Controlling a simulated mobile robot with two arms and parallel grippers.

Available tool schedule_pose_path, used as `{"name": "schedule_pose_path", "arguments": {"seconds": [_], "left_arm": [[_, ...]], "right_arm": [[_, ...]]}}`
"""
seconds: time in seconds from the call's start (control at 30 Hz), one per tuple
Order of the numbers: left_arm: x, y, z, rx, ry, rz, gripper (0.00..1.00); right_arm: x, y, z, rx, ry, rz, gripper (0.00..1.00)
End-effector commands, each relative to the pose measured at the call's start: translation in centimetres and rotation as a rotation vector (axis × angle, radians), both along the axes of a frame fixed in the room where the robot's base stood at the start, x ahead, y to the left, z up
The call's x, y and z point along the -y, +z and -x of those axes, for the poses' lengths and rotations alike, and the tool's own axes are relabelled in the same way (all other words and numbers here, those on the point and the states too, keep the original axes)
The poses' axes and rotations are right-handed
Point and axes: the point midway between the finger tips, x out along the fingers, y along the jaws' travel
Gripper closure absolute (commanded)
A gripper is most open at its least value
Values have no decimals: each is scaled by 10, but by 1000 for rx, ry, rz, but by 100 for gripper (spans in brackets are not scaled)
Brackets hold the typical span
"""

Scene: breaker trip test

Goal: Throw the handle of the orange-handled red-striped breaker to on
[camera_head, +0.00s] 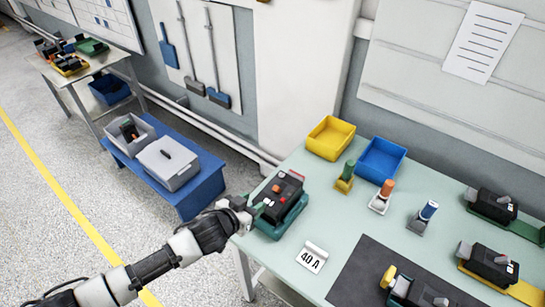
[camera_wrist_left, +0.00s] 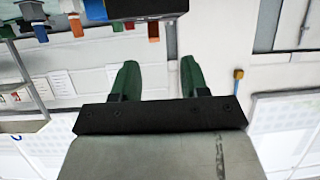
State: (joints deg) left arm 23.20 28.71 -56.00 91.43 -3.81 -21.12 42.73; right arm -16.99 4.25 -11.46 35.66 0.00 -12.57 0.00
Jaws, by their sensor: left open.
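A black breaker (camera_head: 280,198) with a red stripe (camera_head: 297,174) at its far end sits in a teal base near the table's left edge. A small orange-red handle (camera_head: 277,188) shows on its top; its exact position is hard to tell. My left gripper (camera_head: 256,209) is at the breaker's left side, close to it; I cannot tell whether it touches. In the left wrist view its two green fingers (camera_wrist_left: 158,80) are apart with nothing between them. A dark block (camera_wrist_left: 145,8) crosses the top of that view, partly cut off. My right gripper is not in view.
A "40 A" card (camera_head: 311,257) stands in front of the breaker. Yellow (camera_head: 330,138) and blue (camera_head: 381,160) bins are behind it. Green-, orange- and blue-topped pieces (camera_head: 382,197) stand to the right. Other breakers (camera_head: 492,265) are at the right, around a dark mat (camera_head: 365,280).

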Motion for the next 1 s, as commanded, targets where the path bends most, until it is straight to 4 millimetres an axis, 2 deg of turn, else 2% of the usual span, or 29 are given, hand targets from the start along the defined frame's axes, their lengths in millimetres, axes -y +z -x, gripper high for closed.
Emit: {"name": "schedule_pose_path", "arguments": {"seconds": [0.03, 0.1, 0.27, 0.5, 0.8, 1.0], "left_arm": [[3, 11, 1, 5, -12, 4, 55], [7, 13, 0, 7, -17, 10, 55], [15, 8, -12, 8, -15, 11, 55], [36, -7, -41, 9, -16, 10, 55], [56, -22, -70, 9, -14, 12, 55], [61, -28, -78, 9, -15, 11, 55]], "right_arm": [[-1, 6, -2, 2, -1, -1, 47], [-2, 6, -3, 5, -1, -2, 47], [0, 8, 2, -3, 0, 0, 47], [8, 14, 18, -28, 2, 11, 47], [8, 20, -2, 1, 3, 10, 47], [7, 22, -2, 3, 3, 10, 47]]}}
